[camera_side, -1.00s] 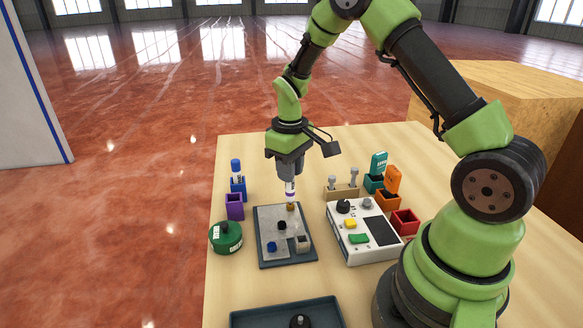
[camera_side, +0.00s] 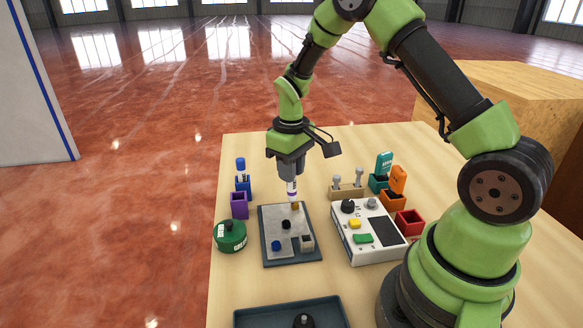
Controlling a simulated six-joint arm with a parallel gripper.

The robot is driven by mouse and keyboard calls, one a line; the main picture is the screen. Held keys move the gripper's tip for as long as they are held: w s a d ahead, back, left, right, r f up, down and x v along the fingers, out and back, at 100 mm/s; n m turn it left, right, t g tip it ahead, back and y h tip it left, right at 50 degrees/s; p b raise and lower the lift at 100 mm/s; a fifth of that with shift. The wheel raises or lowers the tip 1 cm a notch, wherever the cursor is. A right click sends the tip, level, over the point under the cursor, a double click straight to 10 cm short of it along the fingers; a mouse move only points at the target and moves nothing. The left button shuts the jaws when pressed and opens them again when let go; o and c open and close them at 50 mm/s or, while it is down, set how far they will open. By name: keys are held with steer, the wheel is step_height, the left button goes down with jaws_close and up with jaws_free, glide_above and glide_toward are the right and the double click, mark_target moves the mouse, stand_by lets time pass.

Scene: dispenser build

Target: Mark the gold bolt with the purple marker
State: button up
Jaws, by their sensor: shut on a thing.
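My gripper (camera_side: 291,172) is shut on a white marker with a dark band (camera_side: 292,186) and holds it upright, tip down. The marker's lower end is purple. The gold bolt (camera_side: 295,206) is at the far side of the grey plate, right under the marker tip. The tip looks to be touching the bolt or just above it; I cannot tell which. Any mark on the bolt is too small to see. The purple holder (camera_side: 239,205) stands left of the plate and looks empty.
The grey plate (camera_side: 270,220) also bears a black, a blue and a grey-topped part. Left are a blue holder with a marker (camera_side: 242,178) and a green round container (camera_side: 230,236). Right are a white control box (camera_side: 365,250), several holders and a red bin (camera_side: 409,222). A dark tray (camera_side: 265,318) lies in front.

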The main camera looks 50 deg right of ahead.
steer(key=shift+w+a+r, duration=0.1)
steer(key=shift+w+a, duration=0.3)
steer(key=shift+a, duration=0.05)
stand_by(0.5)
steer(key=shift+f, duration=0.75)
stand_by(0.4)
steer(key=shift+r, duration=3)
